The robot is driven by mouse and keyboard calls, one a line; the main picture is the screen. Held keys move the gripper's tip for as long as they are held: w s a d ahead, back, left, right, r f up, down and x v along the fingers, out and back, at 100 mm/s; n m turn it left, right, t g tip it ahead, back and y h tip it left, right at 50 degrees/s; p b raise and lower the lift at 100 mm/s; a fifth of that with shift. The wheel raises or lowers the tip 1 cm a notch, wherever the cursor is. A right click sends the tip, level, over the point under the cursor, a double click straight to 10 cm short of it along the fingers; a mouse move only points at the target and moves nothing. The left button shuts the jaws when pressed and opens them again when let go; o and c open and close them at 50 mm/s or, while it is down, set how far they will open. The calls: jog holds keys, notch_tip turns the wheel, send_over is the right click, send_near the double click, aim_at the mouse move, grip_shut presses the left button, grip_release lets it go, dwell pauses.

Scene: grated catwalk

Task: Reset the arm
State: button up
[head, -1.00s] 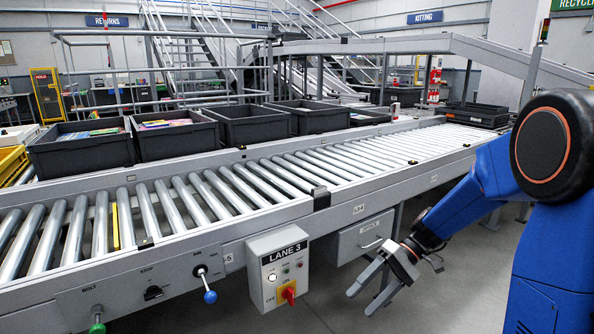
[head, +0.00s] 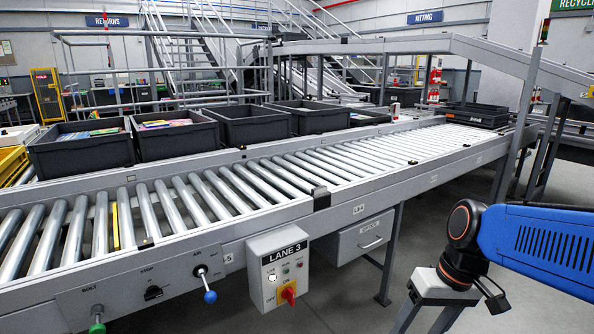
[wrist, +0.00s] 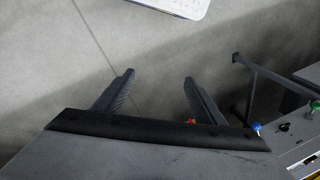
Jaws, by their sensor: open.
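My gripper (wrist: 159,77) is open and empty in the wrist view, its two dark fingers spread apart over bare grey floor. In the head view my arm reaches in from the right edge, and the pale gripper body hangs low at the bottom right. Its fingers run down past the bottom edge, so their tips are hidden there. The gripper is in front of the conveyor and to the right of the LANE 3 control box (head: 279,272), apart from both.
The roller conveyor (head: 290,204) crosses the head view, with a drawer (head: 362,240) and a support leg (head: 389,265) below. A blue knob (head: 210,297) and a green knob (head: 97,329) stick out in front. Dark totes (head: 82,158) stand behind. Floor (head: 345,300) is clear right of the box.

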jog(key=s+d+r+m+t+h, duration=0.1)
jog(key=s+d+r+t+h, duration=0.1)
jog(key=s+d+t, duration=0.2)
jog(key=shift+s+d+r+h, duration=0.15)
jog(key=shift+s+d+h, duration=0.2)
jog(key=shift+s, duration=0.35)
dwell(0.6)
